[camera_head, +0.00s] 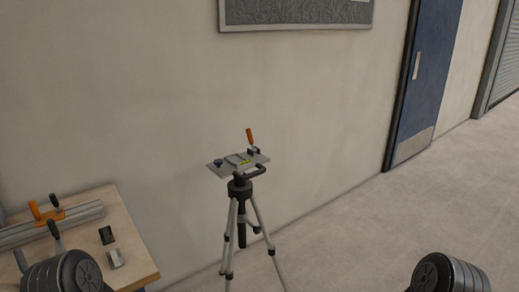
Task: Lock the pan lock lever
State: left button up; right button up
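A tripod (241,228) with light legs and a dark head stands on the floor near the middle. A grey plate (222,170) with a yellow label sits on it, slightly tilted. An orange-handled lever (250,136) sticks up from a dark mount at the plate's far right corner. A dark handle (255,172) shows just under the plate's right side. I cannot tell whether any lever is locked. Dark rounded parts of my arms show at both bottom corners, well apart from the tripod.
A wooden table (140,262) stands at the lower left, bearing a metal rail (85,213) with orange-handled clamp parts (53,200) and two small blocks (115,258). The wall is close behind the tripod. Open floor lies right of it, towards a blue door (428,80).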

aim_at(22, 262)
jog(key=u, duration=1.45)
jog(key=k+j+z, duration=0.1)
jog(key=j+z, duration=0.15)
jog(key=z, duration=0.2)
